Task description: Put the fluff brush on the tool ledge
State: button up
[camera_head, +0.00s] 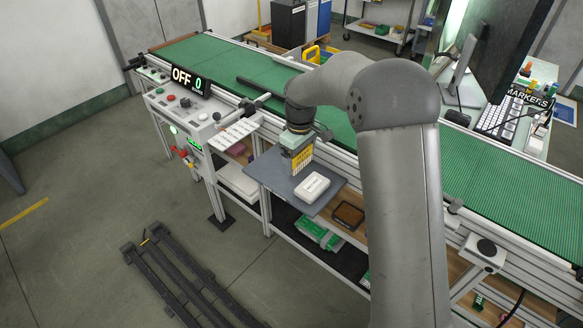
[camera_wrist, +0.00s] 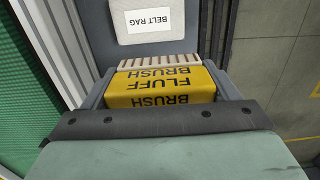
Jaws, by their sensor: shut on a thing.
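The fluff brush (camera_wrist: 160,88) is a yellow block with its name in dark letters and a row of pale bristles along its far edge. My gripper (camera_wrist: 160,100) is shut on it, with grey fingers at its sides. In the head view, the brush (camera_head: 301,160) hangs below my gripper (camera_head: 297,146), over the flat grey ledge (camera_head: 330,207) on the front of the conveyor. I cannot tell whether the brush touches the ledge. No label on this ledge is readable.
A white belt rag pack (camera_head: 312,187) lies on the grey ledge, close to the brush. The green conveyor belt (camera_head: 205,52) runs behind. A control panel (camera_head: 185,105) stands to the left. A brown tray (camera_head: 348,215) sits lower, to the right.

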jog(key=w+f, duration=0.1)
jog(key=w+a+f, duration=0.1)
jog(key=f, duration=0.1)
jog(key=w+a+f, duration=0.1)
jog(key=f, duration=0.1)
jog(key=shift+w+a+p, duration=0.1)
jog(key=shift+w+p, duration=0.1)
jog(key=shift+p, duration=0.2)
jog(key=shift+w+a+f, duration=0.1)
jog(key=shift+w+f, duration=0.05)
jog(key=shift+f, duration=1.65)
jog(key=shift+f, duration=0.1)
jog(key=o, duration=0.9)
notch_tip(320, 180, up, 12)
jog(key=s+d+r+m, duration=0.2)
jog(key=s+d+r, duration=0.2)
jog(key=s, duration=0.1)
jog(key=s+d+m, duration=0.2)
jog(key=s+d, duration=0.2)
jog(key=s, duration=0.6)
jog(key=s+d+m, duration=0.3)
jog(key=s+d, duration=0.1)
jog(key=s, duration=0.7)
jog(key=s+d+m, duration=0.3)
jog(key=s+d, duration=0.1)
jog(key=s, duration=0.6)
jog(key=shift+s+b, duration=0.4)
